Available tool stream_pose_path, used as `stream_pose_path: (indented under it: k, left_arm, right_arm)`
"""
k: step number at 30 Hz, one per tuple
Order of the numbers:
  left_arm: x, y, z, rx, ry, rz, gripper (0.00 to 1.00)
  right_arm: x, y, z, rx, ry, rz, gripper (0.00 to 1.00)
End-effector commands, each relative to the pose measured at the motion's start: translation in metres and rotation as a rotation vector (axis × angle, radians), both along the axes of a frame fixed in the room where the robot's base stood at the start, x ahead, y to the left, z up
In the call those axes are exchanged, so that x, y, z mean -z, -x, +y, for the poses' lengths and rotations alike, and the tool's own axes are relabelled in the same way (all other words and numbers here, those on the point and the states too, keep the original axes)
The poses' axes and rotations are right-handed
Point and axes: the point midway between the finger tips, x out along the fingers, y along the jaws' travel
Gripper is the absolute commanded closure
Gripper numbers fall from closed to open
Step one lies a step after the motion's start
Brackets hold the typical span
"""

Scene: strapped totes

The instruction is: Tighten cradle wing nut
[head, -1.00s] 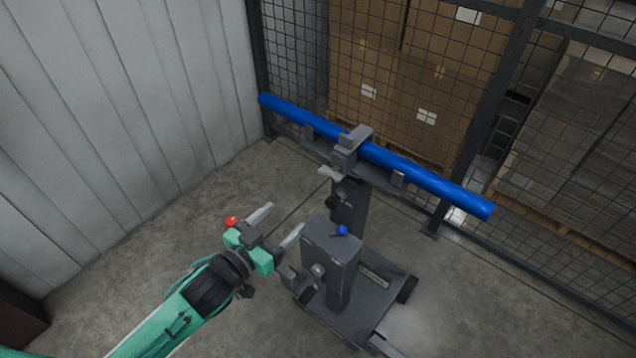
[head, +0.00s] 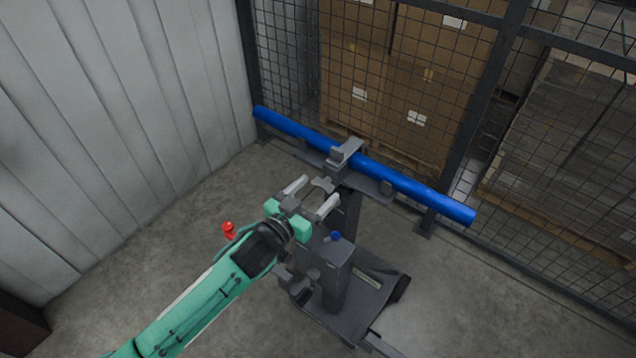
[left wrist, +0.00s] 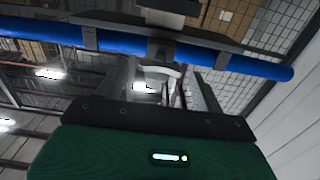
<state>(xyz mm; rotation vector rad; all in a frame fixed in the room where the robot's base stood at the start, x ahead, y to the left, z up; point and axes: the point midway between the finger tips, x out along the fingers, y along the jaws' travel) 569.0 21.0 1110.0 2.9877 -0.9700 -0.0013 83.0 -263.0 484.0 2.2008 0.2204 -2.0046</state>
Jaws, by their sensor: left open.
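The grey cradle (head: 346,152) holds a long blue pipe (head: 415,189) across the top of a dark post. The pale grey wing nut (head: 322,184) is on the near side of the cradle, below the pipe. My left gripper (head: 316,194) is open, with one finger on each side of the wing nut; a gap seems to remain. In the left wrist view the pale wing nut (left wrist: 160,71) shows between the two fingers, with the pipe (left wrist: 120,42) beyond. Whether the fingers reach far enough around it is hard to tell. My right gripper is out of view.
The dark wheeled stand (head: 372,300) carries a box with a blue knob (head: 335,237) just right of my arm. A mesh fence (head: 290,60) with boxes behind stands close beyond the pipe. A small red object (head: 228,230) is left of my arm.

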Motion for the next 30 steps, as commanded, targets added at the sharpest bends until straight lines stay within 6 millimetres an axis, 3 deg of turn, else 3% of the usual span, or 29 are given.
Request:
stream_pose_path:
  k: [6, 14, 15, 22, 30]
  left_arm:
    - [-0.0003, -0.0116, -0.0090, 0.001, -0.001, -0.001, 0.31]
    - [0.0005, -0.0125, -0.0097, 0.001, -0.001, -0.001, 0.31]
    - [0.0004, -0.0124, -0.0096, 0.001, -0.001, -0.001, 0.33]
    - [0.0004, -0.0122, -0.0095, 0.001, 0.000, 0.000, 0.76]
    - [0.0003, -0.0122, -0.0096, 0.001, -0.019, -0.014, 0.76]
  right_arm:
    - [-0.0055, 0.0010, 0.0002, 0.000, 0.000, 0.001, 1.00]
    - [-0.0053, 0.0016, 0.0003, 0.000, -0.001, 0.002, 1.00]
    - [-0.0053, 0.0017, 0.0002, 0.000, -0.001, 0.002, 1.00]
    - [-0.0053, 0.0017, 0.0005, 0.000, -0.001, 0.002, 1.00]
    - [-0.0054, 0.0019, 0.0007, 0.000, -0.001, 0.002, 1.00]
